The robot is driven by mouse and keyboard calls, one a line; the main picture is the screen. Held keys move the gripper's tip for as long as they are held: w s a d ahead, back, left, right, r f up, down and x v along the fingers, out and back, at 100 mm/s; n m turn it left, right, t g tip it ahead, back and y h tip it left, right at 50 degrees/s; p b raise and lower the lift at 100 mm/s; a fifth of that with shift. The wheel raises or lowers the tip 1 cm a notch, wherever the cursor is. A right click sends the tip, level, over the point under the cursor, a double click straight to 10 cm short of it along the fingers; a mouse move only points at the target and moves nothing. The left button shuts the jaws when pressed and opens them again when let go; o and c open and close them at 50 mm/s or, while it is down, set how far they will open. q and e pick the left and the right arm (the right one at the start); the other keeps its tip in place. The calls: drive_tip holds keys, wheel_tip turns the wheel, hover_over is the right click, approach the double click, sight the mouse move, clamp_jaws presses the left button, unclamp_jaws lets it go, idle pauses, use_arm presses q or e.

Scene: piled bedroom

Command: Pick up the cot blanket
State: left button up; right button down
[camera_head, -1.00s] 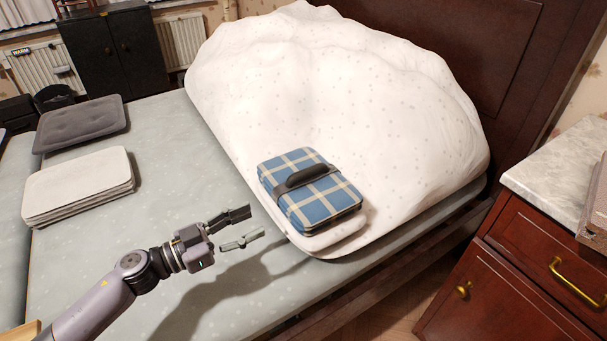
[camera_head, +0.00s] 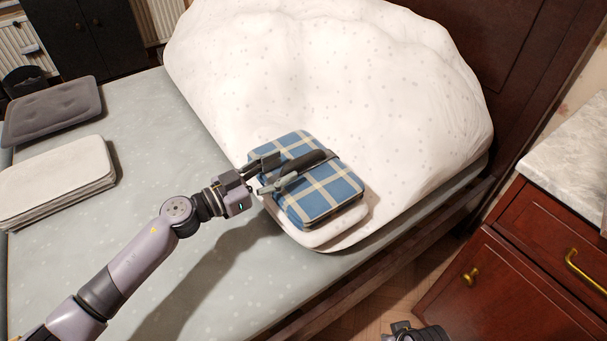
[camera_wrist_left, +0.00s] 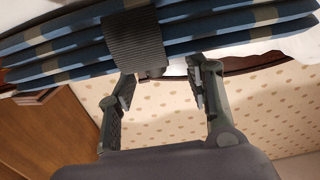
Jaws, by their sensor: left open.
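The cot blanket (camera_head: 322,194) is a folded blue plaid bundle with cream stripes, a dark strap and a dark handle (camera_head: 306,162). It lies on a white folded piece at the front edge of the white bedding. In the left wrist view its layered edge (camera_wrist_left: 220,30) and ribbed strap (camera_wrist_left: 133,40) fill the top. My left gripper (camera_head: 285,167) is open over the blanket's left part, its fingers near the handle. In the wrist view the fingers (camera_wrist_left: 160,78) stand apart, with the handle's end between their tips. Contact is unclear. A dark part, apparently my right gripper (camera_head: 418,332), shows at the bottom edge.
The large white bedding heap (camera_head: 330,75) rises behind the blanket. A stack of pale folded pieces (camera_head: 55,180) and a grey cushion (camera_head: 52,110) lie at left. A red-brown cabinet (camera_head: 480,265) stands at right. The grey mattress (camera_head: 165,130) is bare between.

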sight(321, 151)
use_arm(q)
drive_tip(key=shift+x, duration=1)
drive_tip(key=b+x, duration=0.1)
drive_tip(key=x, duration=0.3)
drive_tip(key=shift+w+d+f+b, duration=0.1)
drive_tip(key=shift+d+b, duration=0.2)
drive_tip(key=shift+d, duration=0.1)
use_arm(e)
wheel_tip(321, 151, up, 6)
drive_tip(key=shift+s, duration=0.35)
drive_tip(key=shift+d, duration=0.1)
use_arm(q)
clamp_jaws()
